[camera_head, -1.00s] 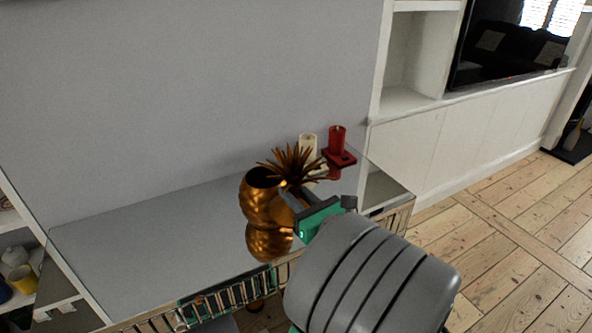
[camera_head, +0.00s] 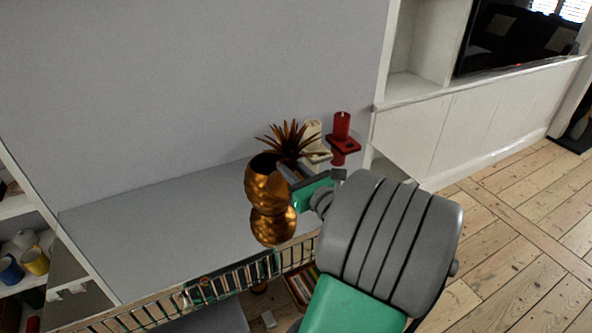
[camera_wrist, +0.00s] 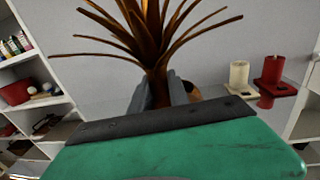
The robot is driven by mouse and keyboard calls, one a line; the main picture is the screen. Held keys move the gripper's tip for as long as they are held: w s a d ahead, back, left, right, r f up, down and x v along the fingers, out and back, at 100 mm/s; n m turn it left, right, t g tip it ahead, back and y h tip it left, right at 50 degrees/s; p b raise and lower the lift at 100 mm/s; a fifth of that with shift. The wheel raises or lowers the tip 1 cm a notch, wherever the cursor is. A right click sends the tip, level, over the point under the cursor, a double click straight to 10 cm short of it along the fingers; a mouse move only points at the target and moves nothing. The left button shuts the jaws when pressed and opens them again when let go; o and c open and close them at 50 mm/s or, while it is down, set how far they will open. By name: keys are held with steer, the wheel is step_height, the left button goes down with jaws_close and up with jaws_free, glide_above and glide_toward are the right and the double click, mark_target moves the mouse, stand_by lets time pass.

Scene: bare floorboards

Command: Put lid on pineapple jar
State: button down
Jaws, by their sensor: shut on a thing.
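The golden pineapple jar (camera_head: 266,188) stands upright on the grey reflective tabletop, its dark round opening showing at the top. The lid (camera_head: 288,140), a tuft of spiky bronze leaves, is held above and slightly right of the jar's opening. In the wrist view the lid (camera_wrist: 150,45) rises between the fingers with its leaves fanned upward. My gripper (camera_head: 291,173) is shut on the lid and reaches in from the right. The lid's lower part is hidden by the fingers. In the wrist view a small bit of golden brown jar (camera_wrist: 193,92) shows behind the fingers.
A cream candle (camera_head: 313,133) and a red candle (camera_head: 341,126) on holders stand close behind and right of the lid. The tabletop (camera_head: 150,220) left of the jar is clear. Shelves with cups (camera_head: 34,261) are at the left.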

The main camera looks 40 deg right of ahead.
steer(key=w+d+f+p, duration=0.1)
steer(key=w+p, duration=0.1)
steer(key=w, duration=0.5)
steer(key=w+d+f+p, duration=0.1)
steer(key=w+p, duration=0.1)
steer(key=w, duration=0.5)
steer(key=shift+d, duration=0.4)
steer(key=shift+f+p, duration=0.4)
stand_by(1.9)
steer(key=c, duration=0.7)
jaws_free()
steer(key=shift+s+f, duration=0.1)
steer(key=shift+s+a, duration=0.35)
steer(key=shift+s, duration=1.25)
steer(key=shift+s+a, duration=0.3)
steer(key=shift+s, duration=1.3)
steer(key=shift+s+a, duration=0.35)
steer(key=shift+s, duration=1.25)
